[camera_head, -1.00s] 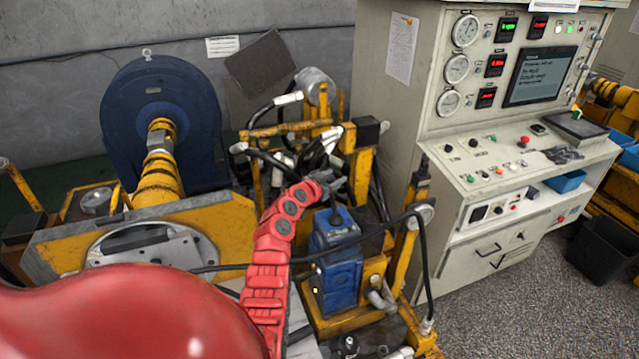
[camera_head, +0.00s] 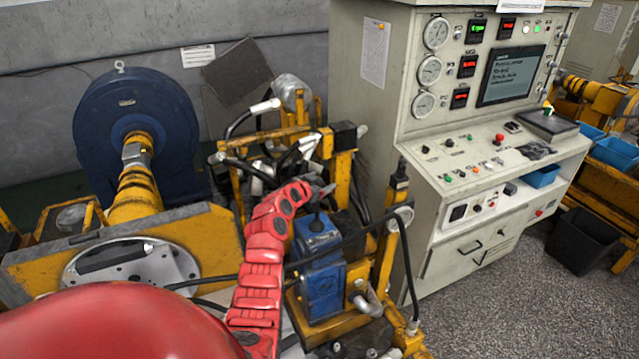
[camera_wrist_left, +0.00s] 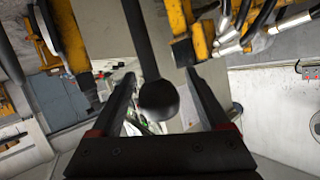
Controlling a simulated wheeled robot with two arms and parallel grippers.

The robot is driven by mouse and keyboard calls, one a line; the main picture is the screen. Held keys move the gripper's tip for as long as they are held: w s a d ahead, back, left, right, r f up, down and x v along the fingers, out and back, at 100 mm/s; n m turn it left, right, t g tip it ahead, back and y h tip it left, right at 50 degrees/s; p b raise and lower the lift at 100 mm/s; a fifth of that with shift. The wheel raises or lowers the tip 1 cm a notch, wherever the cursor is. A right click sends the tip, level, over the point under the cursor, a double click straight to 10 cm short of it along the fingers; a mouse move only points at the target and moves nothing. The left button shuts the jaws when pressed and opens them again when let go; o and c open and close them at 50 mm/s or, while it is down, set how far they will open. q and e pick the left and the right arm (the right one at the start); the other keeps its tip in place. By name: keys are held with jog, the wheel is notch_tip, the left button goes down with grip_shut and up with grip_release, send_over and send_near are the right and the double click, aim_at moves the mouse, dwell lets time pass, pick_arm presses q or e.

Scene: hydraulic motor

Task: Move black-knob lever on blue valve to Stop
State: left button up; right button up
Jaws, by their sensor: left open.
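Gaps show on both sides of the knob. My right gripper is in neither view.
A black hose (camera_head: 365,235) crosses in front of the valve. Yellow posts (camera_head: 388,255) and hoses crowd the space around it. The control cabinet (camera_head: 440,205) stands to the right, and a blue motor (camera_head: 135,115) stands at the left.

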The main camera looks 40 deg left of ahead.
pick_arm(q)
jog(key=shift+s+r, duration=0.15)
jog(key=shift+s, duration=0.45)
jog(key=b+v, duration=0.6)
jog(key=v, duration=1)
jog(key=shift+r, duration=0.2)
jog(key=shift+d, duration=0.1)
